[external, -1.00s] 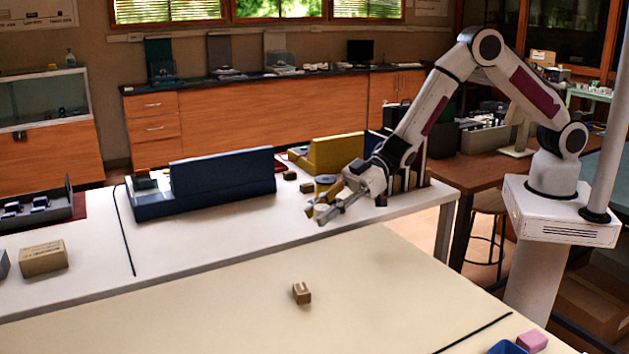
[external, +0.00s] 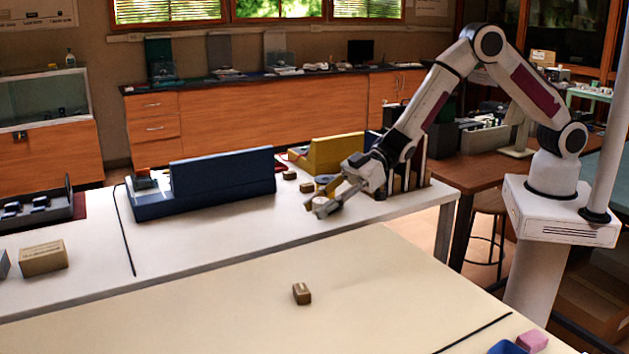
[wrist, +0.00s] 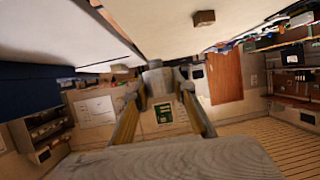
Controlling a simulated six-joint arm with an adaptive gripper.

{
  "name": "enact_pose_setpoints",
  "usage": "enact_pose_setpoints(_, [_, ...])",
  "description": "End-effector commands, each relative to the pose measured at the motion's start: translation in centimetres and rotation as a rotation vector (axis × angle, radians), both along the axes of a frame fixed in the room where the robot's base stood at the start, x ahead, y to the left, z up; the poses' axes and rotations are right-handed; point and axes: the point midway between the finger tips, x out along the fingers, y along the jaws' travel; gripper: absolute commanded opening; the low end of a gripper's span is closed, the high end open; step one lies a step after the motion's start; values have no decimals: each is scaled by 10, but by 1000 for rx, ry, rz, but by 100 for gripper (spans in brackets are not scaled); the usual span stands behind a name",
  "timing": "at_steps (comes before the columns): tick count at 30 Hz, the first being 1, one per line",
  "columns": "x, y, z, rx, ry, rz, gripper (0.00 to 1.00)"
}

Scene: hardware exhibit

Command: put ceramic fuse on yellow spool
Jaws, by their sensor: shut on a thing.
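My gripper (external: 320,207) is over the white table, low near its front edge. In the wrist view, my gripper (wrist: 160,82) is shut on a pale grey-white block, which I take to be the ceramic fuse (wrist: 157,80). The fuse sits between the fingertips; in the external view it is too small to make out clearly. A small yellowish round thing with a greyish top, perhaps the yellow spool (external: 326,179), stands just behind the gripper and is partly hidden by it. I cannot make out the spool in the wrist view.
A long blue holder (external: 222,180) stands left of the gripper. A yellow holder (external: 335,152) stands behind it. Small brown blocks (external: 306,187) lie between them. A brown block (external: 302,293) lies on the cream front table.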

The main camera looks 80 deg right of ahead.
Motion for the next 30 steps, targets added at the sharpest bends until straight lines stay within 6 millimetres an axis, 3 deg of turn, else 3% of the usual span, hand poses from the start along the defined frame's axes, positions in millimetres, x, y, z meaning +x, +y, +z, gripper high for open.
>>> enact_pose_setpoints(8, [28,-45,31,3,-5,-72,6])
enact_pose_setpoints(18, [58,-144,77,2,-3,-239,6])
enact_pose_setpoints(27, [63,-236,107,0,-1,-404,6])
enact_pose_setpoints(30, [58,-255,108,1,2,-446,6])
